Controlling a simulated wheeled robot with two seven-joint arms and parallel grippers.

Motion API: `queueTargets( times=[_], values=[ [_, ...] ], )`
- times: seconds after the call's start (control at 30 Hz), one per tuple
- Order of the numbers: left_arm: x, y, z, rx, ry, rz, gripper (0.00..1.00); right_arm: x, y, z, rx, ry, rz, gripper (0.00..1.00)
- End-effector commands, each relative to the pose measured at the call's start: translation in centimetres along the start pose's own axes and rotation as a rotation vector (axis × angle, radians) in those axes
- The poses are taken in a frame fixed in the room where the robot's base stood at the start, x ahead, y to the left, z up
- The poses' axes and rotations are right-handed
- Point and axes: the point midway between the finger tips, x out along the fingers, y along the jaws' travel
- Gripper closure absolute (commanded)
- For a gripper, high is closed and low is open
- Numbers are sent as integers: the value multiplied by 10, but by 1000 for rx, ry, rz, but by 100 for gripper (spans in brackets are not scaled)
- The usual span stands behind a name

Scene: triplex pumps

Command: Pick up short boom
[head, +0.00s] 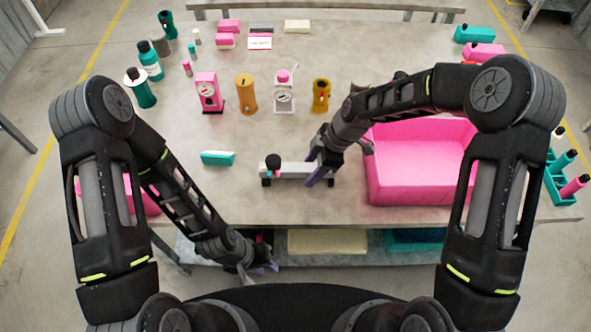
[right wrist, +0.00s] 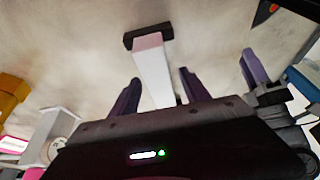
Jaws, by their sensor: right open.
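A white bar with black ends (head: 295,170), which looks like the short boom, lies on the table in front of me, with a small black-topped piece (head: 273,162) at its left end. My right gripper (head: 320,170) is open at the bar's right part. In the right wrist view the white bar (right wrist: 153,75) runs between the purple fingers of my right gripper (right wrist: 158,95), with gaps on both sides; its black end (right wrist: 148,36) lies beyond them. The bar's near end is hidden by the gripper body. My left gripper (head: 260,268) hangs low before the table's front edge, apart from the bar; its opening is unclear.
A pink bin (head: 418,190) stands just right of my right gripper. A teal and white block (head: 218,157) lies left of the bar. Pink, orange, white and yellow pump bodies (head: 245,95) stand behind. Teal bottles (head: 150,62) stand at the back left. The table between is clear.

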Motion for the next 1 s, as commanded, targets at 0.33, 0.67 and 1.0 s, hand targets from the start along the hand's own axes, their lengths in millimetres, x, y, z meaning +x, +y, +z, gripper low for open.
queueTargets(
  times=[0.33,0.67,1.0],
  values=[
    [0,0,0,0,0,0,72,0,0,0,0,0,0,61],
    [0,0,0,0,0,0,72,0,0,0,0,0,0,88],
    [0,0,0,0,0,0,72,0,0,0,0,0,0,100]
  ],
)
